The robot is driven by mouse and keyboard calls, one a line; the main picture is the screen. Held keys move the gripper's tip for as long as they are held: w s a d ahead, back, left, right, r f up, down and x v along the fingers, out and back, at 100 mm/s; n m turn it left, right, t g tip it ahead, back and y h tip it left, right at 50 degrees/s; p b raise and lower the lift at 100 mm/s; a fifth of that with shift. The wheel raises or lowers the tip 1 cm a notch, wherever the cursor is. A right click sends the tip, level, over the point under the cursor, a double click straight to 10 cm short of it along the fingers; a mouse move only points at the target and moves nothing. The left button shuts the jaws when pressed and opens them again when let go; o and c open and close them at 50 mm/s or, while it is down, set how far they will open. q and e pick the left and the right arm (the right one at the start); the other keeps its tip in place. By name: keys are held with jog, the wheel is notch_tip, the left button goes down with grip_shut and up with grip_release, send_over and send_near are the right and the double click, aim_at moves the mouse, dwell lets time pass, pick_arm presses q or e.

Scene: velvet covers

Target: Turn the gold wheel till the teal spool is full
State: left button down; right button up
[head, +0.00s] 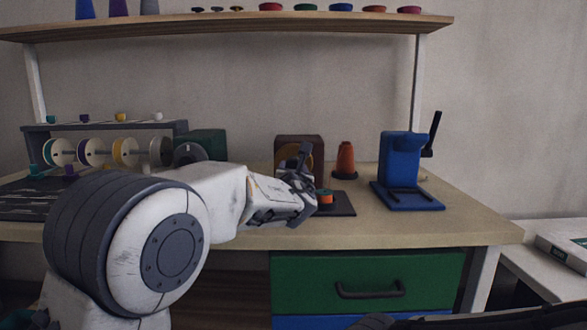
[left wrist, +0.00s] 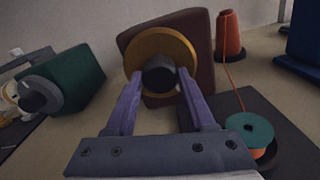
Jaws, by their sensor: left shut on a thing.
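The gold wheel (left wrist: 160,45) is mounted on the front of a brown block (left wrist: 195,22); it also shows in the head view (head: 285,158), partly behind my gripper. A dark round hub or knob (left wrist: 159,78) stands out from its middle. My left gripper (left wrist: 158,88) is shut on this knob, one finger on each side. The teal spool (left wrist: 250,130) stands on a dark plate right of the gripper, with orange thread below its teal top disc. An orange thread runs to it from an orange cone (left wrist: 230,38). How full the spool is cannot be told clearly.
A green block with a grey disc (head: 205,146) stands left of the wheel, beside a rack of colored spools (head: 100,150). A blue stand with a black lever (head: 403,165) is at the right. A shelf (head: 230,25) hangs above. The tabletop's right front is clear.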

pick_arm(q)
jog(key=shift+f, duration=0.2)
jog(key=shift+c, duration=1.3)
grip_release()
jog(key=shift+r, duration=0.1)
jog(key=shift+s, duration=0.1)
jog(key=shift+s, duration=0.35)
jog(key=s, duration=0.9)
jog(key=shift+s+p, duration=0.3)
jog(key=shift+p, duration=0.05)
jog(key=shift+a, duration=0.1)
